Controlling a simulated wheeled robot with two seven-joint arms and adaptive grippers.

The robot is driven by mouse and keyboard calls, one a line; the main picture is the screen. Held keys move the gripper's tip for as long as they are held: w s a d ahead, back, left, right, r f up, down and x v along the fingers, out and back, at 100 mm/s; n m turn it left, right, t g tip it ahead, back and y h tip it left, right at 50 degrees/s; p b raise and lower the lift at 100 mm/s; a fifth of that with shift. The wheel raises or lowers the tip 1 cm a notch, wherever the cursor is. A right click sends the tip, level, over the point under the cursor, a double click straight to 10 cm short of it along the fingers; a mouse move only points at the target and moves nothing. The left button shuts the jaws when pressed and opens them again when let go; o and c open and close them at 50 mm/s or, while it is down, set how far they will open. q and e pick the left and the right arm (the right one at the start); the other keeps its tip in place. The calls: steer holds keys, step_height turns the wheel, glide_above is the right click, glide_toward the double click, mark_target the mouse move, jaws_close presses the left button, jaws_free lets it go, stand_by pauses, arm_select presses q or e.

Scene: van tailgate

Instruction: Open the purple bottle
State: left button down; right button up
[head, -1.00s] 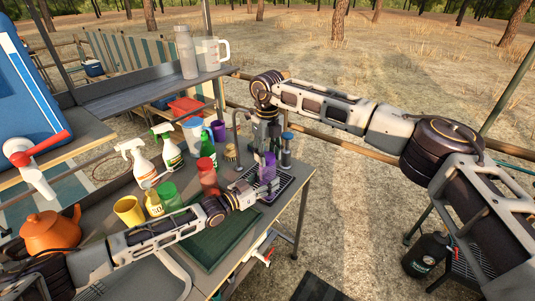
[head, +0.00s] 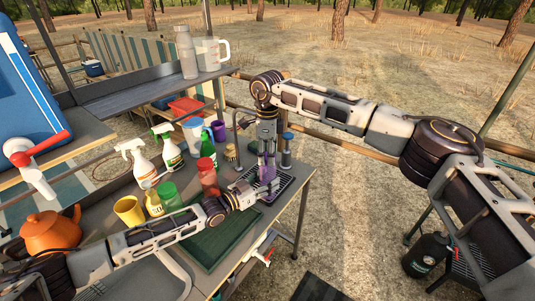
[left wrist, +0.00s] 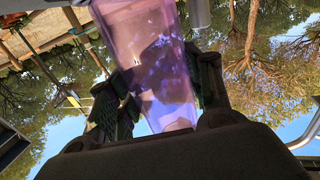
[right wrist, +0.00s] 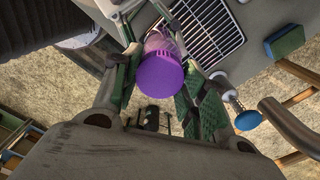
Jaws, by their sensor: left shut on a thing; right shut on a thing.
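The purple bottle (head: 268,173) stands upright at the right end of the counter, its translucent body partly hidden by my grippers. My left gripper (head: 266,191) is shut around the lower body, which fills the space between its fingers in the left wrist view (left wrist: 150,70). My right gripper (head: 267,150) comes down from above and is shut on the bottle's top. In the right wrist view the opaque purple cap (right wrist: 160,78) sits between its fingers, with the clear body (right wrist: 163,42) beyond. I cannot see whether the cap has turned.
A wire rack (right wrist: 208,35) lies beside the bottle. A blue-topped cylinder (head: 287,150) stands close on the right and a curved tap (head: 236,125) behind left.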

steer(key=n, duration=0.5)
steer(key=shift+n, duration=0.3)
steer(key=n, duration=0.5)
steer(key=shift+r, duration=1.25)
stand_by(1.0)
steer(key=shift+r, duration=1.9)
arm_select(q)
steer(key=c, duration=0.6)
jaws_free()
steer(key=shift+o, duration=0.2)
